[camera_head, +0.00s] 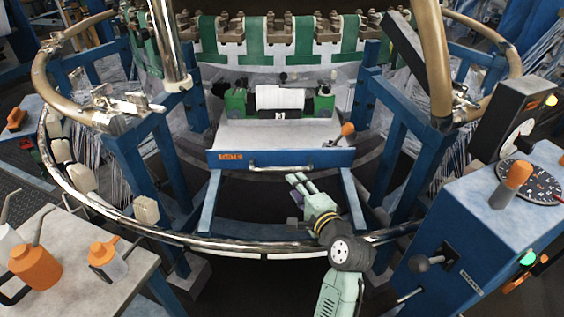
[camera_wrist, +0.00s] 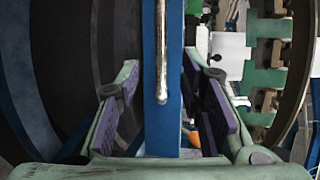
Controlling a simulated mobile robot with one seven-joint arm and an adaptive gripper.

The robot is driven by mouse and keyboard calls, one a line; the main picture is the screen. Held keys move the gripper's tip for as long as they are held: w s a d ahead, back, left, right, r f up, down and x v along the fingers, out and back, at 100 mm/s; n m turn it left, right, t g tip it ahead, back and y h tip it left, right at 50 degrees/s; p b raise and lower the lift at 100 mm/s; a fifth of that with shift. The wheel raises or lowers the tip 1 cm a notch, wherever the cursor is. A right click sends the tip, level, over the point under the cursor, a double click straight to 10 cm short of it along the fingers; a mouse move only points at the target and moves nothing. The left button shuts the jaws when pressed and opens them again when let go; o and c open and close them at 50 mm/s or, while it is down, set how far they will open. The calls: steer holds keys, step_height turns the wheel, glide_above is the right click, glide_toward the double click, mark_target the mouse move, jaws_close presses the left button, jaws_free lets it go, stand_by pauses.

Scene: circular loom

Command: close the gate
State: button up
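The gate (camera_head: 215,160) is a blue panel with an orange GATE label and a silver bar handle (camera_head: 285,169) along its front. It stands across the front of a grey tray inside the loom ring. My gripper (camera_head: 300,182) is in front of and just below the gate's right half, pointing up toward it. In the wrist view my gripper (camera_wrist: 160,85) is open, its purple-padded fingers apart. The gate (camera_wrist: 163,130) and its handle (camera_wrist: 161,55) appear in the gap between the fingers. No grip on the handle shows, and I cannot tell the exact depth between them.
A chrome ring rail (camera_head: 235,245) curves below my arm. An orange-knobbed lever (camera_head: 347,129) stands behind the gate's right end. A blue control box (camera_head: 470,230) is at right. Blue posts flank the gate.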

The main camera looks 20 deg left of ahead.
mark_target(283, 171)
steer(key=p+x, duration=0.1)
steer(key=x, duration=0.9)
steer(key=shift+w+a+p, duration=0.15)
steer(key=shift+a+p, duration=0.05)
steer(key=shift+p, duration=0.2)
jaws_close()
